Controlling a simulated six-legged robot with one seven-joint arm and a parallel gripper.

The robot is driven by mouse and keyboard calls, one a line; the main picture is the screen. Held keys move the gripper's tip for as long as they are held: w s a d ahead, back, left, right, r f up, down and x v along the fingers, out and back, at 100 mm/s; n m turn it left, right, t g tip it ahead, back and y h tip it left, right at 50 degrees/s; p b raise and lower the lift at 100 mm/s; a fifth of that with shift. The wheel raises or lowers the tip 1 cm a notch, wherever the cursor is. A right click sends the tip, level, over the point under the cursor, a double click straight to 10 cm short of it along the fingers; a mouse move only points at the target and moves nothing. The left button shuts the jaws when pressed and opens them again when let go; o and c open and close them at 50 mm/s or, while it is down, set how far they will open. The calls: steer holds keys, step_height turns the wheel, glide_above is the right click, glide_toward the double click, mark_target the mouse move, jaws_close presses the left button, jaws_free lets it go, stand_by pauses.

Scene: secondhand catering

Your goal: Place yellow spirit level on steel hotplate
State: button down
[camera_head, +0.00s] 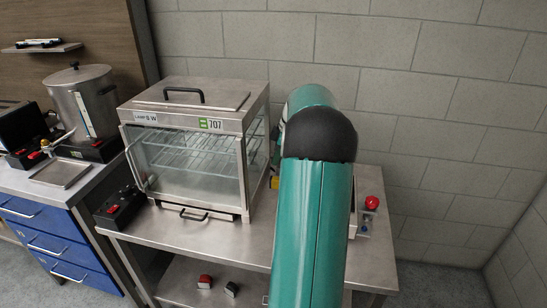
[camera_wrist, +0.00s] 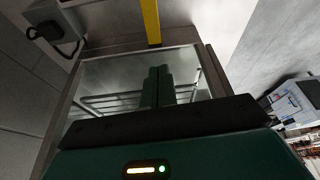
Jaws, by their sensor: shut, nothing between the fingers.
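In the wrist view a yellow bar (camera_wrist: 151,22), which looks like the spirit level, runs down from the top edge to a steel rim. A small yellow patch (camera_head: 274,182) shows beside my arm in the head view; most of whatever it belongs to is hidden. My gripper (camera_wrist: 159,70) is shut and empty, its two teal fingers together in front of a framed, glassy panel, with the yellow bar beyond them. My teal arm hides the gripper in the head view. I cannot tell which surface is the hotplate; part of the steel table is hidden behind my arm.
A glass-fronted steel cabinet (camera_head: 190,145) stands on the steel table (camera_head: 235,245) left of my arm. A red knob (camera_head: 372,202) is to the right. An urn (camera_head: 82,100) and a flat steel plate (camera_head: 62,173) are on the left counter. The wall is close behind.

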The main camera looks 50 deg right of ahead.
steer(key=x, duration=0.7)
steer(key=shift+w+f, duration=0.25)
steer(key=shift+f, duration=0.1)
steer(key=shift+a, duration=0.1)
steer(key=s+d, duration=0.1)
steer(key=s, duration=0.1)
steer(key=s+d, duration=0.1)
steer(key=s, duration=0.1)
steer(key=s+d, duration=0.1)
steer(key=s, duration=0.1)
steer(key=shift+s+d, duration=0.25)
steer(key=shift+d, duration=0.1)
steer(key=v, duration=1.4)
